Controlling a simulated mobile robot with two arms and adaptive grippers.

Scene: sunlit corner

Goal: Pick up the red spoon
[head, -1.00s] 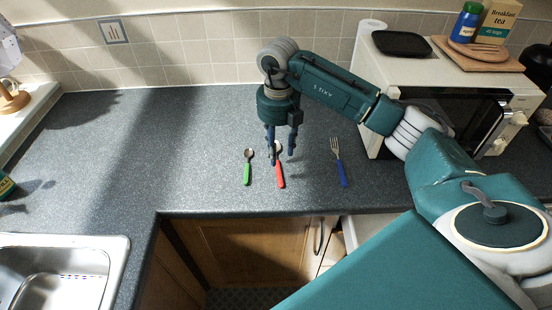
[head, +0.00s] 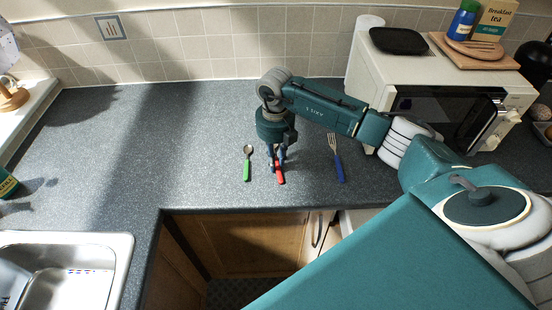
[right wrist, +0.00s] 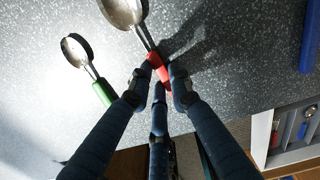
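The red spoon lies on the grey worktop, its red handle (head: 280,178) towards the front edge. My right gripper (head: 276,162) is at the spoon and hides its metal part in the head view. In the right wrist view the spoon's metal bowl (right wrist: 122,10) is at the top, and the fingers of my right gripper (right wrist: 160,76) are drawn in close around the red handle (right wrist: 156,66), with little or no gap. The spoon appears to rest on the worktop. My left gripper is not in view.
A green-handled spoon (head: 247,166) lies close on the left, also in the right wrist view (right wrist: 80,56). A blue-handled fork (head: 337,163) lies on the right, before the microwave (head: 430,90). A sink (head: 75,240) is at front left. The worktop further left is clear.

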